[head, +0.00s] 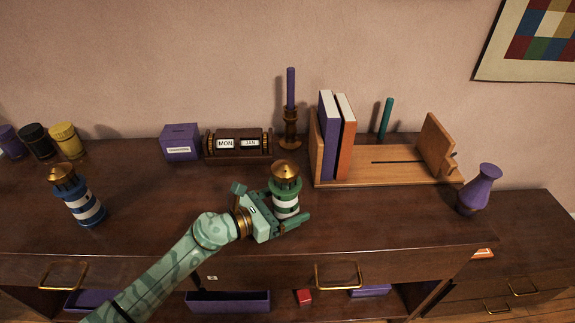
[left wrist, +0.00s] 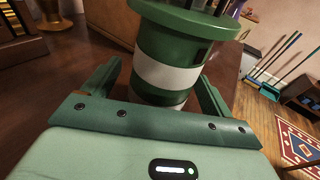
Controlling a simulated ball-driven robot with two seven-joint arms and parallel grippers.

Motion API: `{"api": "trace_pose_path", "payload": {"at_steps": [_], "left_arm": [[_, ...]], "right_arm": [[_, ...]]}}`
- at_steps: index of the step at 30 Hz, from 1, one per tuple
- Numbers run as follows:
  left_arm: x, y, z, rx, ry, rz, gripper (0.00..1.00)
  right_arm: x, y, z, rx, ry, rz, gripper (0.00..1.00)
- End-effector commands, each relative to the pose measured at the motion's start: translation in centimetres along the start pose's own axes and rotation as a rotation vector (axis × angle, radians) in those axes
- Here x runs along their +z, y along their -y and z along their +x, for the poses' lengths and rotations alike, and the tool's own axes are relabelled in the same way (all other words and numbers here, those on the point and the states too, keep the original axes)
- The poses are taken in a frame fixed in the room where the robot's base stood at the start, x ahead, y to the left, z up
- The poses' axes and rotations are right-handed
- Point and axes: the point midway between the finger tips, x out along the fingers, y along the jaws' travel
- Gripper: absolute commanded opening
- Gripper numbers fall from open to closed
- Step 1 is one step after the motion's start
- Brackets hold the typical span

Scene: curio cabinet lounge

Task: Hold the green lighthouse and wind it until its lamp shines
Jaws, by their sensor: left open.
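The green lighthouse (head: 287,198) stands upright on the dark cabinet top, with green and white bands and a brass cap (head: 285,169). I see no glow from its lamp. My left gripper (head: 286,208) is open at its base, with one finger on the near side; the far finger is partly hidden. In the left wrist view the lighthouse tower (left wrist: 165,75) stands between the two spread fingers (left wrist: 160,90), and its top is cut off. I cannot tell if either finger touches it. My right gripper is not in view.
A blue-and-white lighthouse (head: 85,209) stands at the left. Behind are a purple box (head: 180,143), a calendar block (head: 239,144), a candlestick (head: 290,128) and a wooden book rack (head: 390,172). A purple vase (head: 478,191) stands right. The top beside the green lighthouse is clear.

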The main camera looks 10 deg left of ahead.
Motion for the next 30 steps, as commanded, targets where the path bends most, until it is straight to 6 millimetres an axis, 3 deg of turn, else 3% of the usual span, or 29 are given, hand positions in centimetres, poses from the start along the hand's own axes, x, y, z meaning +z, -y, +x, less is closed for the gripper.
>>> {"api": "trace_pose_path", "payload": {"at_steps": [3, 9, 11, 30], "left_arm": [[0.02, 0.0, -0.02, 0.0, 0.0, 0.0, 0.85], [0.02, -0.01, -0.04, 0.0, 0.0, 0.0, 0.3], [0.12, -0.03, -0.02, 0.0, 0.002, 0.001, 0.17], [-0.31, 0.01, -0.05, 0.0, -0.003, -0.001, 0.17]], "right_arm": [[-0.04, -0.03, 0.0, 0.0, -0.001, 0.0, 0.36], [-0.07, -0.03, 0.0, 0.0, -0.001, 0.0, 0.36], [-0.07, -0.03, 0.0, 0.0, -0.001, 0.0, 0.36], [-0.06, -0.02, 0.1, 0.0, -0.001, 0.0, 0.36]]}}
